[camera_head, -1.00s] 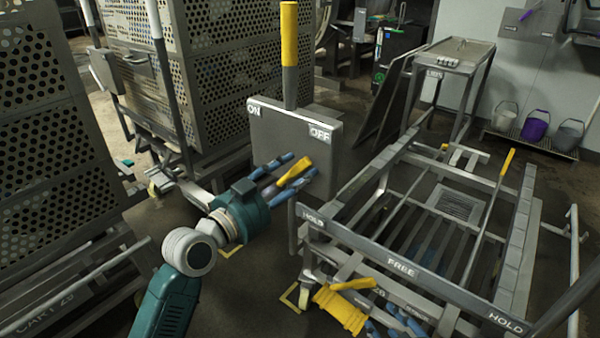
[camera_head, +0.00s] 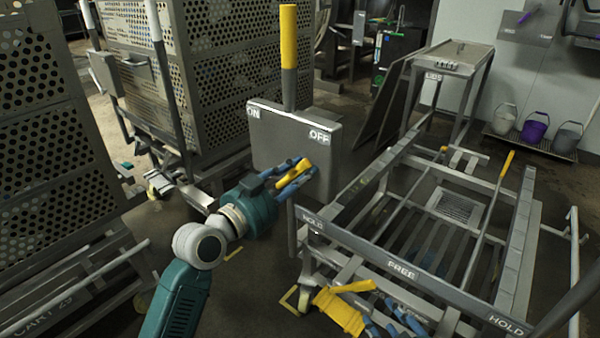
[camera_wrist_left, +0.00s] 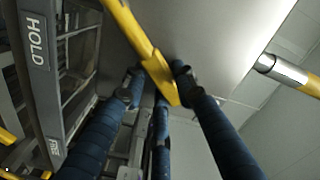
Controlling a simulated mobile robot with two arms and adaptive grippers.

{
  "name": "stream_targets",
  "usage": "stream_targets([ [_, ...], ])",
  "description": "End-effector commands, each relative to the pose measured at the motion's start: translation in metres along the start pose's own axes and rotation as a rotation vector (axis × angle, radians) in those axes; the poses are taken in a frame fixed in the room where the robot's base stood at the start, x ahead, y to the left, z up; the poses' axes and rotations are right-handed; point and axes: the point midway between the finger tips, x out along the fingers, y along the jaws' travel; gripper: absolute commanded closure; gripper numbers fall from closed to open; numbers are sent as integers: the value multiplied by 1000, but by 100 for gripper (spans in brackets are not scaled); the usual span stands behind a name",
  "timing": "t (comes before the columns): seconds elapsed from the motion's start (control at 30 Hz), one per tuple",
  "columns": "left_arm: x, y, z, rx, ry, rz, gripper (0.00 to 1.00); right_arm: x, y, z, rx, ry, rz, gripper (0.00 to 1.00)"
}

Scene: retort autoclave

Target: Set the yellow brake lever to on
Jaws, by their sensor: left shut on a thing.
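The grey plate (camera_head: 275,143) has ON at its upper left and OFF at its upper right. The yellow brake lever (camera_head: 304,170) lies in front of its lower right part, below OFF. My left gripper (camera_head: 302,173) is shut on this lever. In the left wrist view the yellow lever (camera_wrist_left: 135,38) comes in from the top and its tip lies between the dark blue fingers (camera_wrist_left: 160,90). The lever's pivot is hidden. My right gripper (camera_head: 392,322) shows only partly at the bottom edge, and its finger opening is unclear.
An upright handle with a yellow grip (camera_head: 289,45) rises above the plate. A low cart frame marked HOLD and FREE (camera_head: 400,268) stands to the right. Perforated carts (camera_head: 45,135) stand to the left. Buckets (camera_head: 535,125) are at the far wall.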

Motion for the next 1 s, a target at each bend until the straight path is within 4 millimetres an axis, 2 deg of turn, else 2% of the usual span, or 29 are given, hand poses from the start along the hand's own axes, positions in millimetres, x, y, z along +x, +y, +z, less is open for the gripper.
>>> stream_targets([
  [0.17, 0, -7, -1, -63, -2, 2, 100, -12, 5, 39, 2, -170, 10, 60],
  [0.3, 0, -13, -2, -134, -1, 2, 100, -29, 9, 77, 5, -333, 19, 60],
  [0.5, 0, -20, 0, -217, -1, 2, 100, -53, 14, 116, 10, -504, 29, 60],
  [0.63, 0, -21, 1, -240, 0, 2, 100, -60, 14, 126, 12, -549, 31, 60],
  [0.93, 0, -21, 1, -243, 0, 1, 100, -61, 15, 128, 12, -554, 32, 60],
  [1.0, 0, -21, 1, -242, 0, 1, 100, -60, 14, 127, 13, -552, 29, 72],
])
